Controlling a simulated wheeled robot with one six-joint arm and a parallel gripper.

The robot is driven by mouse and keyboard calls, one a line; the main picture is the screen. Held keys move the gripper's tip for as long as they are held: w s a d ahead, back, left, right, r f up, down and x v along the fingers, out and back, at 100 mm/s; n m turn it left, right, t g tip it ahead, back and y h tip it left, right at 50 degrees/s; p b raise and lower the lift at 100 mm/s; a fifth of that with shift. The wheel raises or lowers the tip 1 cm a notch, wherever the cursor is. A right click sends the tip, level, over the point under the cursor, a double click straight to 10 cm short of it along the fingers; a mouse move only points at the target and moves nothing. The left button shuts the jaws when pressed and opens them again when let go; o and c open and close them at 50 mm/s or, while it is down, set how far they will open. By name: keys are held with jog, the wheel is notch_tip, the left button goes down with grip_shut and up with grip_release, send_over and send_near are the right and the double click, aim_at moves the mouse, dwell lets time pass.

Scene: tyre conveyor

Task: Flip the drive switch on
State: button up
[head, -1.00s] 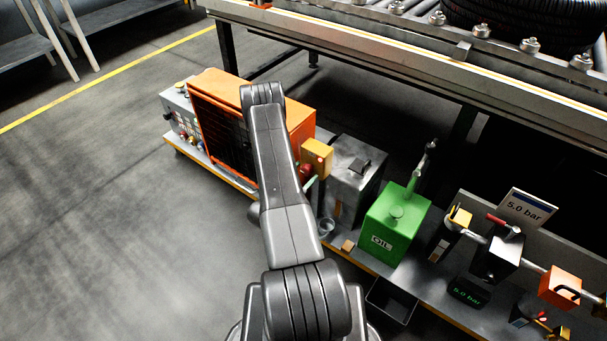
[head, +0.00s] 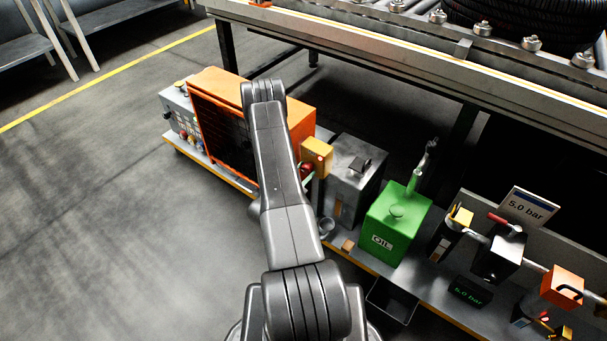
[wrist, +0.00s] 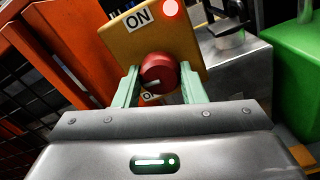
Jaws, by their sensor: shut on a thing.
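The drive switch is a red round knob (wrist: 158,72) on a yellow box (wrist: 178,30). A label "ON" (wrist: 138,17) is above the knob, and a red lamp (wrist: 171,8) glows at the upper right. The knob's pale mark lies low on its face, nearly level. A second label below is mostly hidden. My gripper (wrist: 157,84) is shut on the knob, with one pale green finger on each side. In the head view the yellow box (head: 317,154) shows right of my arm, with the knob (head: 307,168) partly visible.
An orange cabinet (head: 216,82) stands left of the switch box. A grey tank (head: 353,165) and a green oil can (head: 396,225) stand to the right. A conveyor frame (head: 400,58) runs behind. The floor at left is clear.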

jog(key=m+b, duration=0.5)
jog(key=shift+f, duration=0.25)
jog(key=m+b, duration=0.4)
jog(key=b, duration=0.2)
jog(key=shift+f+m, duration=0.1)
jog(key=shift+m, duration=0.2)
jog(key=m+b, duration=0.3)
jog(key=b, duration=0.2)
jog(key=shift+m, duration=0.3)
jog(key=shift+r+m+b, duration=0.15)
jog(key=shift+m+b, duration=0.55)
jog(key=shift+m, duration=0.2)
jog(key=shift+r+m+b, duration=0.15)
jog(key=shift+m+b, duration=0.55)
jog(key=shift+m, duration=0.2)
jog(key=o, duration=1)
jog(key=shift+r, duration=0.1)
jog(key=shift+a, duration=0.1)
jog(key=p+v, duration=0.2)
jog(key=v, duration=1.1)
jog(key=shift+s+a+p, duration=0.2)
jog(key=shift+s+p, duration=0.1)
jog(key=shift+s, duration=0.05)
